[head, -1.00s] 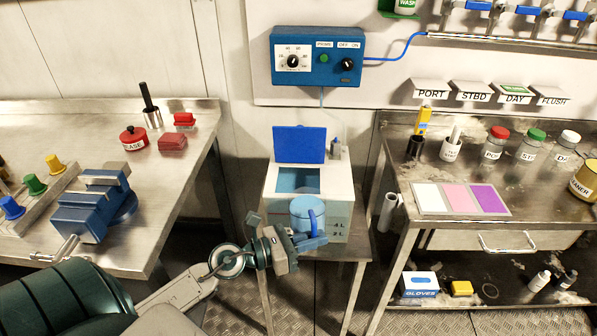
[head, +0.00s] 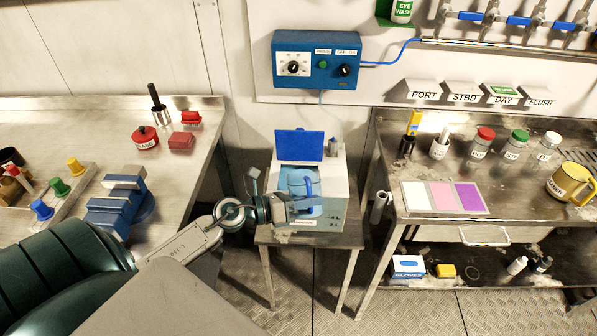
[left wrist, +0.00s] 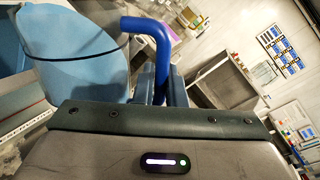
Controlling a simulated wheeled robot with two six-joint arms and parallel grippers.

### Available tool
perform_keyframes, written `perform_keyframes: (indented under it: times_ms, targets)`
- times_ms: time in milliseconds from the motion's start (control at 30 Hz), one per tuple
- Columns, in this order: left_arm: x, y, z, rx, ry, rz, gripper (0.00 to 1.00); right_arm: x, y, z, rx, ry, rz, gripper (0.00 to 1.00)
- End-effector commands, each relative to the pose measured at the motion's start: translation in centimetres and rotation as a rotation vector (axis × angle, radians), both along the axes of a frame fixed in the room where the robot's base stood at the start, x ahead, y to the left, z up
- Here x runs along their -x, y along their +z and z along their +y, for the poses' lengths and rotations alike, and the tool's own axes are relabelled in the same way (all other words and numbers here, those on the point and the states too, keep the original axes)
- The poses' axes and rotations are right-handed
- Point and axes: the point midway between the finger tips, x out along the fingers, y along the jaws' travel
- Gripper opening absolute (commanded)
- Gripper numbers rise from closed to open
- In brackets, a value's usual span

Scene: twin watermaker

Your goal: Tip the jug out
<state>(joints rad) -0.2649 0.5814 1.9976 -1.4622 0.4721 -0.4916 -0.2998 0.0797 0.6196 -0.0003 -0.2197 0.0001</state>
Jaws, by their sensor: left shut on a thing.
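The light blue jug (head: 297,184) with its darker blue handle is in front of the open top of a white box (head: 338,186), whose blue lid (head: 299,144) stands up. My left gripper (head: 302,205) is shut on the jug's handle; the left wrist view shows the handle (left wrist: 150,38) between its fingers (left wrist: 163,85). The jug body (left wrist: 75,50) fills the upper left of that view. I cannot tell how far the jug is tilted or whether liquid is in it. My right gripper is not in view.
The box stands on a small metal table (head: 263,234). A left bench (head: 190,140) holds a blue vice (head: 120,205). A right bench (head: 400,225) carries bottles and a three-colour mat (head: 440,197). A blue control box (head: 318,60) hangs on the wall behind.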

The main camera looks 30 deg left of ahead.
Motion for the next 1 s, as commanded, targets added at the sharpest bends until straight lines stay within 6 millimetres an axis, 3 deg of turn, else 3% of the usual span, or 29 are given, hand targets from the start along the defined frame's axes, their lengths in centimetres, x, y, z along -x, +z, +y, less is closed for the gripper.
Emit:
perform_keyframes:
  times_ms: [33, 133, 1000]
  targets:
    - [-0.2, 1.1, 0.1, 0.014, 0.000, 0.013, 0.00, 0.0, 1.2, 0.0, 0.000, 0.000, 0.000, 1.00]
    - [-0.4, 1.7, 0.3, 0.046, -0.001, 0.046, 0.00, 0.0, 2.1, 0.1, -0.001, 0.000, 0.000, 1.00]
    - [-1.2, 2.5, 1.1, 0.169, -0.001, 0.176, 0.00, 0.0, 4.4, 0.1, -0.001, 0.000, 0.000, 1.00]
